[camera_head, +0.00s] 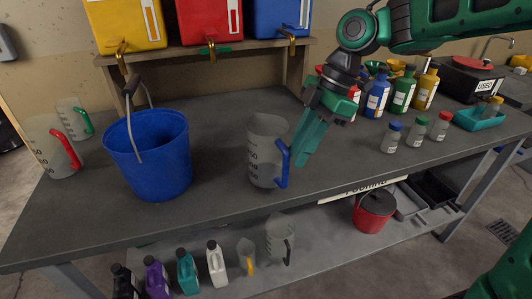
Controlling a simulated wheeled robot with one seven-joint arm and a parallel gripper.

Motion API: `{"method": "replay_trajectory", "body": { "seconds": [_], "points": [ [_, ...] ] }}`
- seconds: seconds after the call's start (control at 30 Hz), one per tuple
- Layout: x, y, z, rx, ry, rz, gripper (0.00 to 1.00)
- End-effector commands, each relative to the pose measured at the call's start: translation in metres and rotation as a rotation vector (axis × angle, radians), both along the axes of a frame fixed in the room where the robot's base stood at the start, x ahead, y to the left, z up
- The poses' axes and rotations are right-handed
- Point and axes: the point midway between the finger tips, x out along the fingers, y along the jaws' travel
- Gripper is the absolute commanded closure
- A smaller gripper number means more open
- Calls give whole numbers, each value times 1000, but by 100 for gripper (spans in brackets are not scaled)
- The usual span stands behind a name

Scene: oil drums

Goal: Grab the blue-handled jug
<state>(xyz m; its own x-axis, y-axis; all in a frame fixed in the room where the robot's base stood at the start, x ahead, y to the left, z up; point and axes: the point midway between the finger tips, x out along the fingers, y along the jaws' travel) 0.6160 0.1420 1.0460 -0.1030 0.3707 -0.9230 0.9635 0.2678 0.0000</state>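The blue-handled jug (263,150) is a clear measuring jug with dark markings, standing upright on the grey workbench. Its blue handle (283,165) faces right, towards my gripper. My gripper (303,160) reaches down from the upper right, with its green fingers just to the right of the handle in the picture. The fingers overlap one another from this angle, so their opening is hidden. I cannot tell whether they touch the handle. The jug's base rests on the bench.
A blue bucket (160,160) stands left of the jug. Red-handled (50,148) and green-handled (72,118) jugs are at far left. Small capped jars (391,138), coloured bottles (377,97) and a teal tray (478,119) are at right. Coloured containers (208,25) sit on a raised shelf behind.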

Motion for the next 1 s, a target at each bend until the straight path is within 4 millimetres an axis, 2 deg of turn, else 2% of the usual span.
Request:
{"method": "replay_trajectory", "body": {
  "seconds": [0.1,0.33,0.6,0.93,0.97,1.0],
  "points": [
    [-2,5,-13,-1,3,-1,78],
    [-4,12,-26,-2,2,-1,78],
    [-8,28,-58,-3,3,-4,78],
    [-8,31,-64,-2,0,-3,78],
    [-8,31,-64,-2,0,-3,82],
    [-8,31,-64,-2,0,-3,92]
  ]
}}
